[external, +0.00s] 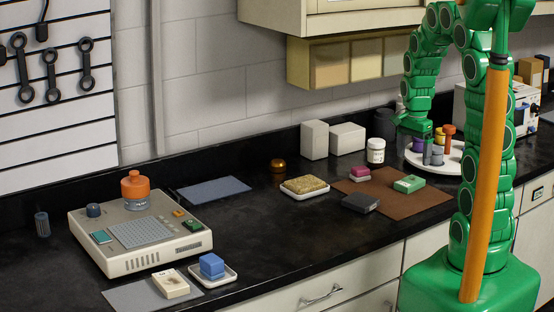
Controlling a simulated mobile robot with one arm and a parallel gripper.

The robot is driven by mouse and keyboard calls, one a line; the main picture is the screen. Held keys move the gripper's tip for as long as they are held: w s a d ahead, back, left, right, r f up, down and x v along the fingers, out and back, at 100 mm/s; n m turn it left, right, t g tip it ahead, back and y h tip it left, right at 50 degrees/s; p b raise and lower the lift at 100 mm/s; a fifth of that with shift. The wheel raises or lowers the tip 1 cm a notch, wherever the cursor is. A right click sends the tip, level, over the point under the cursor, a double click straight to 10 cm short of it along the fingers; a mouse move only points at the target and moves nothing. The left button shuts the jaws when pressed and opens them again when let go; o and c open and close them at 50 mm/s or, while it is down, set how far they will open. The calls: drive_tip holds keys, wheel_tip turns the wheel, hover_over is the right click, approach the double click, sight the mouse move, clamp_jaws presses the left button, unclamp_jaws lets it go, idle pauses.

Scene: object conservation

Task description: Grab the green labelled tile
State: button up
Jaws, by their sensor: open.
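The green tile (409,184) with a pale label on top lies flat on the brown mat (427,200), at the centre right of the counter. My green arm comes down from the upper right. My gripper (428,148) is open, above and to the right of the tile, over or in front of the white round tray (457,160). It is apart from the tile. The fingertips are small and overlap grey cylinders on the tray, so their exact gap is hard to see.
A pink block (360,173) and a dark grey block (360,203) sit near the tile. A white jar (375,151) stands behind the mat. A sponge-like block (305,184) lies on a white dish to the left. The wall cabinet (350,62) hangs above.

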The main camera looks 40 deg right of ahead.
sight(410, 181)
drive_tip(key=shift+w+d+f, duration=0.25)
drive_tip(key=shift+d+f, duration=0.1)
drive_tip(key=shift+f, duration=0.1)
drive_tip(key=shift+w+a+f, duration=0.1)
drive_tip(key=shift+a+f, duration=0.1)
drive_tip(key=shift+f, duration=1.7)
drive_tip(key=shift+a+f, duration=0.15)
drive_tip(key=shift+f, duration=1.7)
drive_tip(key=shift+c, duration=0.4)
drive_tip(key=c, duration=1.2)
